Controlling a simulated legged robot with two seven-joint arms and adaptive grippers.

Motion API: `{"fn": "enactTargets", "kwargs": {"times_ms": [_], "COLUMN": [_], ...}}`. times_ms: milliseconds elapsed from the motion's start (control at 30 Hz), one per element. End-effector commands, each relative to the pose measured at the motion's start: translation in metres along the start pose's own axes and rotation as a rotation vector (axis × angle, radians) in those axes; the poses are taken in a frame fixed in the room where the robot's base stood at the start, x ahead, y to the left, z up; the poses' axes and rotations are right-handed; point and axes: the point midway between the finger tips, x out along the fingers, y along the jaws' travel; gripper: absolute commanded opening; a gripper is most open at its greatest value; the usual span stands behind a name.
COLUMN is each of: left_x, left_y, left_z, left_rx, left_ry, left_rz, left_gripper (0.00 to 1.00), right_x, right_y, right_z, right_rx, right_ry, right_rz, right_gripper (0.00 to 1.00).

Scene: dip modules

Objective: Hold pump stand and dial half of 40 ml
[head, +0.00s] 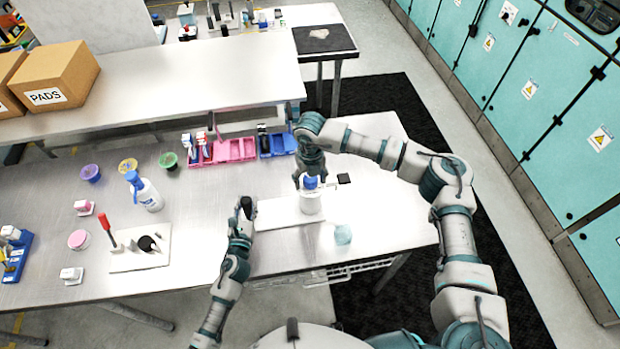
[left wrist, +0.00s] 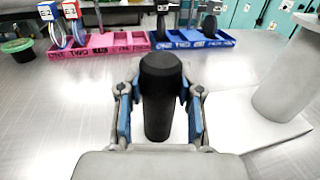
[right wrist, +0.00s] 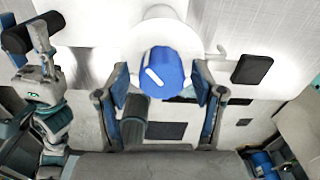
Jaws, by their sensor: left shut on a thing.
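The white pump stand (head: 278,213) stands near the front of the table, with a pale flat base, a white cylinder (head: 310,205) and a black upright post. A blue dial (right wrist: 166,72) with a short white slanted mark tops the cylinder. My left gripper (left wrist: 160,118) is shut on the black post (left wrist: 160,85). My right gripper (right wrist: 160,92) points down over the dial, its fingers on either side with small gaps, so it is open. The dial also shows in the head view (head: 310,182). Its scale numbers cannot be read.
A clear bluish beaker (head: 343,234) stands right of the stand. A small black square (head: 344,178) lies behind it. Pink trays (head: 235,150) and a blue tray (head: 278,144) sit at the back. A spray bottle (head: 150,195) stands left.

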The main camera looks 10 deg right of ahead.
Motion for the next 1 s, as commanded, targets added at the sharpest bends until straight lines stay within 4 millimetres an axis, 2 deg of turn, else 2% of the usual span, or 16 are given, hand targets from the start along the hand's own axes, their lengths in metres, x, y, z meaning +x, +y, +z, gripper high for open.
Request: {"fn": "enactTargets", "kwargs": {"times_ms": [167,267,700,833,1000], "left_x": [0.0,0.0,0.0,0.0,0.0], "left_y": [0.001,0.001,0.001,0.001,0.001], "left_z": [0.001,0.001,0.001,0.001,0.0], "left_rx": [-0.001,0.0,0.0,0.0,0.0], "left_ry": [-0.001,-0.001,-0.001,-0.001,-0.001], "left_rz": [0.001,0.001,0.002,0.002,0.002], "left_gripper": [0.0,0.0,0.0,0.0,0.0], "right_x": [-0.003,-0.013,-0.101,-0.115,-0.119], "right_y": [0.0,0.0,0.0,0.0,0.0], "right_z": [0.0,0.001,0.002,0.002,0.002], "right_rx": [0.0,0.001,0.0,0.0,-0.001], "right_ry": [-0.001,-0.003,-0.001,0.0,0.002], "right_rz": [0.0,0.001,0.0,0.0,0.0], "right_gripper": [0.68,0.68,0.68,0.68,0.68]}}
